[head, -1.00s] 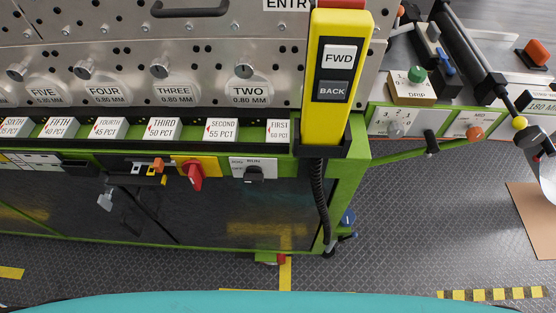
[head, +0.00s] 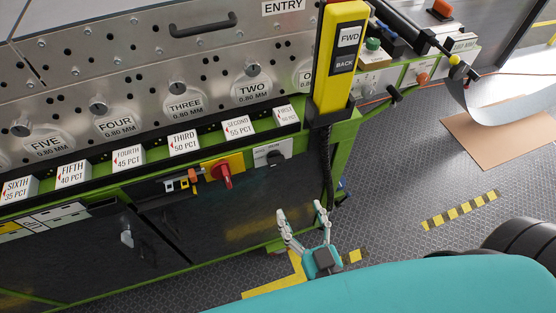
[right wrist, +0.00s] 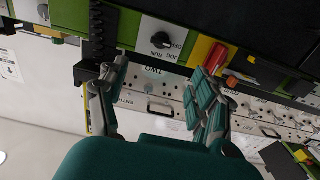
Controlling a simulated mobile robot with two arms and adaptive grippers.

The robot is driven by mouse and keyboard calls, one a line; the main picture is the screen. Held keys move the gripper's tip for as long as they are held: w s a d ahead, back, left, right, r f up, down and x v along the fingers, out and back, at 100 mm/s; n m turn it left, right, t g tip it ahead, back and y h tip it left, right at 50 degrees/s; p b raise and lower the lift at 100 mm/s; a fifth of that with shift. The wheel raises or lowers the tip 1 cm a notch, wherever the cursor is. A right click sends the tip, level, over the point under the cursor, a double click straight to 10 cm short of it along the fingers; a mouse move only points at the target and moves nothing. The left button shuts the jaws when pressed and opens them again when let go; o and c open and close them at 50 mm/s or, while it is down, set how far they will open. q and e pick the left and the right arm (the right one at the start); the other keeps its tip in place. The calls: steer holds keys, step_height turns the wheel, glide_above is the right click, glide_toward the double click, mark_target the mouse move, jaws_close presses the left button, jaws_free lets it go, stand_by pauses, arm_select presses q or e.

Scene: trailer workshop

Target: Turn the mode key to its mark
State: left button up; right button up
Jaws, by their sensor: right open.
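The mode key (head: 273,157) is a small black knob on a white plate in the green-framed machine front, right of a red rotary switch (head: 224,173) on yellow. In the right wrist view the knob (right wrist: 161,40) shows upside down near the top, with JOG and RUN lettering on its plate (right wrist: 173,28). I cannot make out its exact pointing. My right gripper (head: 300,209) is open and empty, below and a little right of the key in the head view, apart from it. In the wrist view its fingers (right wrist: 166,70) frame the space below the key. My left gripper is not in view.
A yellow FWD/BACK pendant (head: 341,65) hangs right of the key, with a black cable (head: 327,165) running down beside my right gripper. Labelled white blocks (head: 238,125) line the ledge above.

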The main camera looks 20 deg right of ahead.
glide_toward(278, 163)
steer(key=w+p, duration=0.1)
steer(key=w, duration=0.3)
steer(key=w+p, duration=0.1)
steer(key=w, duration=0.3)
steer(key=shift+w+a+r, duration=0.1)
steer(key=shift+w+a, duration=0.05)
steer(key=shift+w, duration=0.75)
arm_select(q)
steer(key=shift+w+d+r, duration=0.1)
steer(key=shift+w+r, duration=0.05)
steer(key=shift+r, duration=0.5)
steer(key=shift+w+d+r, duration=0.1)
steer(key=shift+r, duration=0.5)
arm_select(e)
steer(key=c, duration=1.2)
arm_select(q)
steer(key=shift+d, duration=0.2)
arm_select(e)
steer(key=shift+o, duration=0.2)
